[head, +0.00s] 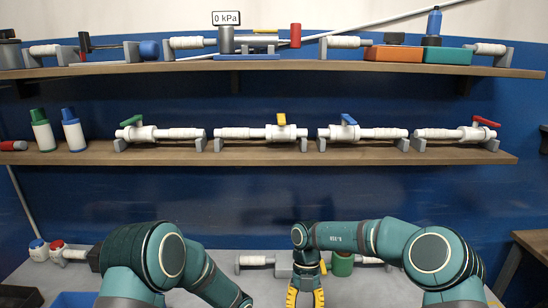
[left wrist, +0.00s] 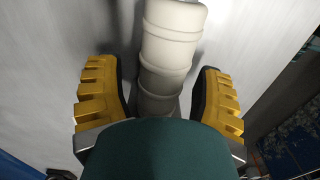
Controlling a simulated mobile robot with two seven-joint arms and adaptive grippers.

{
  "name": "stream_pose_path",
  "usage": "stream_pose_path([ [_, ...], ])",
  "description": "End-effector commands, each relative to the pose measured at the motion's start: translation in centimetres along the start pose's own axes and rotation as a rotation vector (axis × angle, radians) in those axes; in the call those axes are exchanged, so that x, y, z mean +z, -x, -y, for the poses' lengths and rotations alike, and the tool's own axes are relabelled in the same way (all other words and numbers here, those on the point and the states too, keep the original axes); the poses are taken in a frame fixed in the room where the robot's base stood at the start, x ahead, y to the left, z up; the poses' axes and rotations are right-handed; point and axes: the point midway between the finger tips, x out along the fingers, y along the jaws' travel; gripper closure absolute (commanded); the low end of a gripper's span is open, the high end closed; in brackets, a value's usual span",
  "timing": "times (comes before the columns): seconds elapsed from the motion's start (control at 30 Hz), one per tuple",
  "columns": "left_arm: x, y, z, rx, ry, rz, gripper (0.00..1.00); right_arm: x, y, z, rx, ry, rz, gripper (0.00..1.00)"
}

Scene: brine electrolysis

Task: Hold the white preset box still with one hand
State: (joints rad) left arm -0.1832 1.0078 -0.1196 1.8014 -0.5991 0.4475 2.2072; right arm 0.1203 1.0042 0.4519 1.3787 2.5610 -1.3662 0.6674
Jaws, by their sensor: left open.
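I cannot make out a white preset box in either view. In the left wrist view my left gripper (left wrist: 160,95) is open, its yellow fingers on either side of a pale ribbed cylinder (left wrist: 168,50). Gaps show between the cylinder and both fingers. The palm hides its near end. In the head view my left forearm runs down out of the bottom edge, and that gripper is not seen there. My right gripper (head: 305,292) points down over the table at the bottom centre, its yellow fingers partly cut off. What lies between them is not clear.
The grey table (head: 220,262) holds a white pipe piece (head: 256,260), a green-topped item (head: 342,265) and two capped fittings (head: 57,250) at left. The lower shelf (head: 300,154) carries several valves and two bottles (head: 73,130). The upper shelf (head: 150,68) holds assorted parts.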

Motion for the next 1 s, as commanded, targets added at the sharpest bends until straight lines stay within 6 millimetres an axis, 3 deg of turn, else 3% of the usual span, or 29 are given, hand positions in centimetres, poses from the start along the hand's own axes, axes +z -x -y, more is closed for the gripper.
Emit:
stream_pose_path([
  [0.27, 0.1, 1.9, -0.1, 0.004, -0.001, 0.0, 0.33, 0.0, 0.0, 0.0, 0.0, 0.0, 0.0, 0.55],
  [0.7, 0.0, 10.2, -0.1, 0.004, 0.0, 0.001, 0.33, 0.0, 0.0, 0.0, 0.0, 0.0, 0.0, 0.55],
  [1.0, 0.0, 12.0, 0.0, -0.001, 0.0, 0.0, 0.33, 0.0, 0.0, 0.0, 0.0, 0.0, 0.0, 0.55],
])
